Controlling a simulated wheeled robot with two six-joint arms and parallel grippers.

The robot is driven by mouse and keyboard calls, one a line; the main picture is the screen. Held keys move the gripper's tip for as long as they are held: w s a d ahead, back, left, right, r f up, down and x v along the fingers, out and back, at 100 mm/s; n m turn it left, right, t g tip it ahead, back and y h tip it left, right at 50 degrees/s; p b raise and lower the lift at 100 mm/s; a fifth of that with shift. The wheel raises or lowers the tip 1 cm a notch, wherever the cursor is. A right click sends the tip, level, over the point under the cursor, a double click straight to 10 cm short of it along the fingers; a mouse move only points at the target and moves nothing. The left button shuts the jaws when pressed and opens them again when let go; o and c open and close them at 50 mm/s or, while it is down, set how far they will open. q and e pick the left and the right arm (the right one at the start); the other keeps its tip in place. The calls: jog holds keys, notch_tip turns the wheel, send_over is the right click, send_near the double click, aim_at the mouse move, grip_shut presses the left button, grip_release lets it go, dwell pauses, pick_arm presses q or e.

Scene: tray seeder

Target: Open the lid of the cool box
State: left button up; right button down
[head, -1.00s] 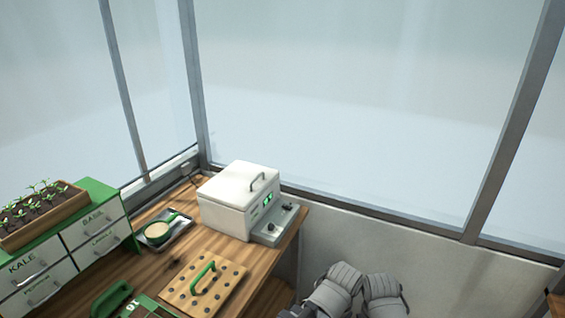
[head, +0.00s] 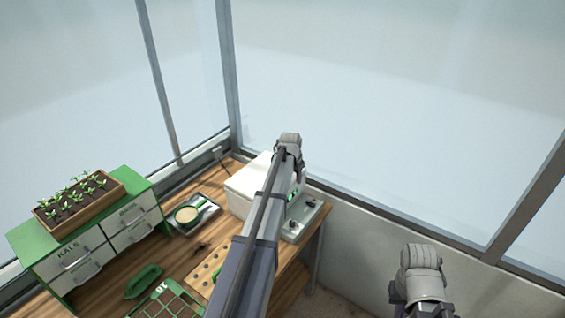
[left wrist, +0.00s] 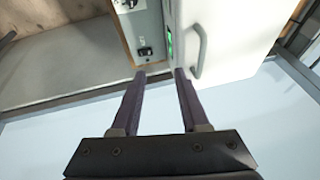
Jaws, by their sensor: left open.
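The white cool box (head: 243,190) stands at the back right corner of the table, and what shows of its lid looks closed. My left arm covers its right part in the head view, hiding the lid handle there. In the left wrist view, the box (left wrist: 235,30) shows with its grey lid handle (left wrist: 201,48) and green display (left wrist: 169,45). My left gripper (left wrist: 160,74) is open with nothing between its fingers. Its right fingertip is near the handle's end; I cannot tell whether they touch.
A grey control panel (head: 304,218) sits along the box's front. A metal tray (head: 212,206) with a green scoop lies left of the box. A holed wooden board (head: 205,276), a green-handled tool (head: 144,282) and a drawer cabinet (head: 107,238) with a seedling box are further left.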

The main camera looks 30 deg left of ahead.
pick_arm(q)
jog(key=w+a+r, duration=0.2)
jog(key=a, duration=0.5)
jog(key=b+x, duration=0.6)
jog(key=x, duration=0.1)
jog(key=shift+f+b, duration=0.3)
pick_arm(e)
notch_tip(320, 180, down, 6)
jog(key=shift+r, duration=0.2)
pick_arm(q)
jog(key=shift+c, duration=0.2)
grip_shut()
jog(key=shift+r, duration=0.1)
pick_arm(e)
jog(key=shift+r, duration=0.1)
